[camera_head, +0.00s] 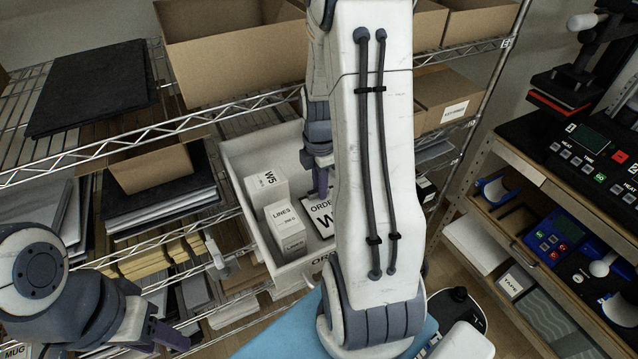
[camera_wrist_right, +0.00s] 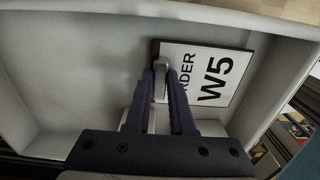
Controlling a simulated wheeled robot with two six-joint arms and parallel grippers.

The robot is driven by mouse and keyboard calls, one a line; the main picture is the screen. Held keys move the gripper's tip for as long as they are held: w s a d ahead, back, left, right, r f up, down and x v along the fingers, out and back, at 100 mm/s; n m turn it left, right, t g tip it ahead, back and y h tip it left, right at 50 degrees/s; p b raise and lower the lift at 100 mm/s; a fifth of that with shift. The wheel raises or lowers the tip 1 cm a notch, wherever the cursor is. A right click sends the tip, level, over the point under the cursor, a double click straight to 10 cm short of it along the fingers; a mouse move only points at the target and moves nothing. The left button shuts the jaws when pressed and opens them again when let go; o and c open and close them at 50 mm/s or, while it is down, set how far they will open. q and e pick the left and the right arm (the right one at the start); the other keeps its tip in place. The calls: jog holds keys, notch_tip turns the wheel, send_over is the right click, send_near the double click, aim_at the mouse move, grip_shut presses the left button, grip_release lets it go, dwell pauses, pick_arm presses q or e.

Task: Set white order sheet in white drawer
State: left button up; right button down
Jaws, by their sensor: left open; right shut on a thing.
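The white drawer (camera_head: 234,166) is pulled out of the wire rack in the head view, and its wall (camera_wrist_right: 70,80) surrounds the right wrist view. The white order sheet (camera_wrist_right: 212,76), printed "ORDER W5", is inside the drawer walls, and it also shows partly in the head view (camera_head: 315,214). My right gripper (camera_wrist_right: 161,76) is shut on the sheet's edge at a small grey clip. Whether the sheet rests on the drawer floor, I cannot tell. My right arm hides part of the drawer and sheet in the head view. My left gripper (camera_head: 150,343) is open and empty at lower left.
White boxes (camera_head: 266,187) marked "W5" and "LINES" (camera_head: 285,225) stand in the drawer, left of the sheet. Cardboard bins (camera_head: 235,55) and dark folders (camera_head: 90,85) fill the rack. A bench with a press and controls (camera_head: 580,150) stands at right.

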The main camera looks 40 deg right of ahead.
jog(key=shift+f, duration=0.35)
jog(key=shift+f, duration=0.2)
jog(key=c, duration=0.8)
grip_release()
jog(key=shift+o, duration=0.2)
